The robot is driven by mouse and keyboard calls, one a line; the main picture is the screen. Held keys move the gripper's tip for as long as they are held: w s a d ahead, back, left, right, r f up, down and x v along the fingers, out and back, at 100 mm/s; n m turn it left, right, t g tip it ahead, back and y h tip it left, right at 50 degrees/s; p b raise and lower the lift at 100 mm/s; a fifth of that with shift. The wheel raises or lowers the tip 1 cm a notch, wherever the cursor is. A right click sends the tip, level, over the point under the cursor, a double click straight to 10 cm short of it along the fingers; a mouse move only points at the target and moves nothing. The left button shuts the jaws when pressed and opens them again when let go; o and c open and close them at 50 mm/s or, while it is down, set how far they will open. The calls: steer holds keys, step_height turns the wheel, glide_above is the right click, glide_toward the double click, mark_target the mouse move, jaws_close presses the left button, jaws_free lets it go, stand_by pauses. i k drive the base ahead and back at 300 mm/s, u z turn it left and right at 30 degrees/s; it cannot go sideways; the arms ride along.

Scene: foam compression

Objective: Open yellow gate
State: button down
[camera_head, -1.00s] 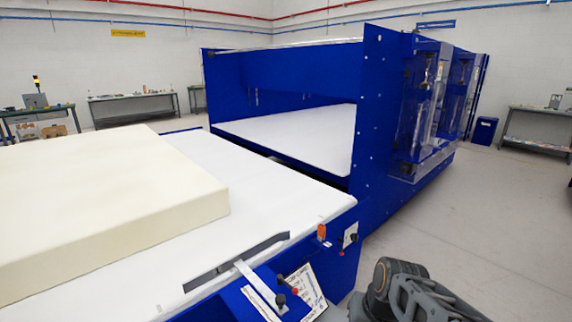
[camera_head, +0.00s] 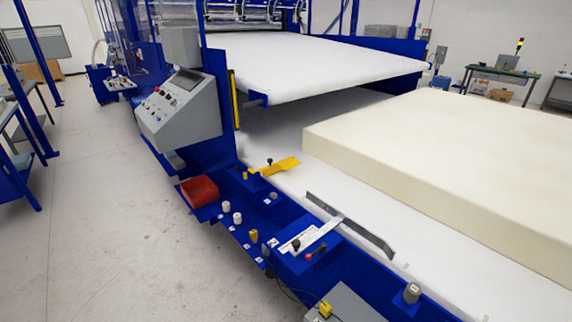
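A yellow flat piece with a dark knob, which looks like the yellow gate (camera_head: 284,166), lies low at the near edge of the white bed, left of the foam block. A thin yellow upright strip (camera_head: 235,100) stands beside the control panel; I cannot tell if it belongs to the gate. I cannot tell whether the gate is open or shut. The large cream foam block (camera_head: 450,140) lies on the white bed at the right. My gripper is not in view.
A grey control panel (camera_head: 182,112) juts out on the blue machine frame. A red tray (camera_head: 199,191), a white lever with a dark bar (camera_head: 352,226) and several small knobs line the blue front ledge. The grey floor (camera_head: 110,200) at the left is clear.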

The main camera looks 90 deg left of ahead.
mark_target(288, 163)
steer(key=u, duration=3.7)
steer(key=i, duration=2.65)
steer(key=z, duration=0.45)
